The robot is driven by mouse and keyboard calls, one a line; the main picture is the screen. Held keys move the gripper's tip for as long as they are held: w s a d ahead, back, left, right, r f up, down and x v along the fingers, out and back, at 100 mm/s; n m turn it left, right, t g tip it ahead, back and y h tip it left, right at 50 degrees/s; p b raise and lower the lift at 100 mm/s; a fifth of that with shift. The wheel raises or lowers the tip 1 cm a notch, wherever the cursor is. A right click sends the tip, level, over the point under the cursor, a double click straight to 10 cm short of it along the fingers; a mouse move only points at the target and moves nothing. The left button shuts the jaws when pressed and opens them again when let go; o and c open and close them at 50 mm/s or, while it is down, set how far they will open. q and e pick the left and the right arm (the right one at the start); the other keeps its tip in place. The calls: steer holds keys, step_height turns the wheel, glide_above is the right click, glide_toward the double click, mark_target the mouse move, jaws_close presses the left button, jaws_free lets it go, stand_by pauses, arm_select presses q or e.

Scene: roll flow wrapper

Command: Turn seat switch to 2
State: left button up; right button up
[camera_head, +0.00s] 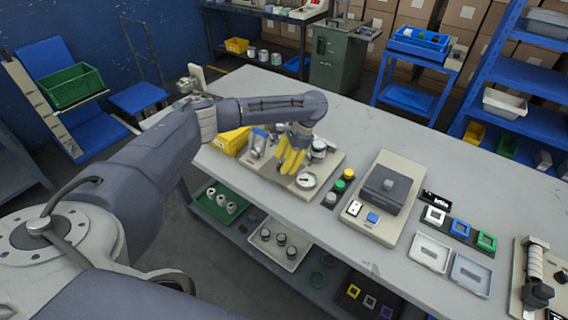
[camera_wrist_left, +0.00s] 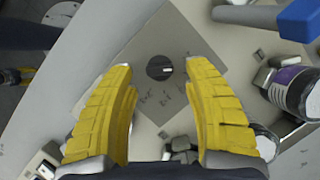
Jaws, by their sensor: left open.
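The seat switch (camera_wrist_left: 159,67) is a small round black knob with a pale pointer mark, set in a grey square plate (camera_wrist_left: 175,42). The pointer aims to the right in the left wrist view. Faint markings are printed on the plate below the knob, too small to read surely. My left gripper (camera_wrist_left: 158,66) has yellow fingers, spread apart on either side of the knob in this view, with nothing between them. In the head view my left gripper (camera_head: 290,163) points down over the beige fixture board (camera_head: 325,166) and hides the knob. My right gripper is not in view.
A blue-handled clamp (camera_head: 259,138), silver cylindrical parts (camera_head: 319,148) and a round dial (camera_head: 306,181) stand close around the gripper. A yellow bin (camera_head: 232,140) is to the left. Button posts (camera_head: 340,186) and a boxy device (camera_head: 383,190) stand to the right.

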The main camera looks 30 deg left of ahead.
arm_select(q)
steer(key=shift+s+a+f, duration=0.1)
steer(key=shift+f, duration=0.25)
jaws_close()
stand_by(0.3)
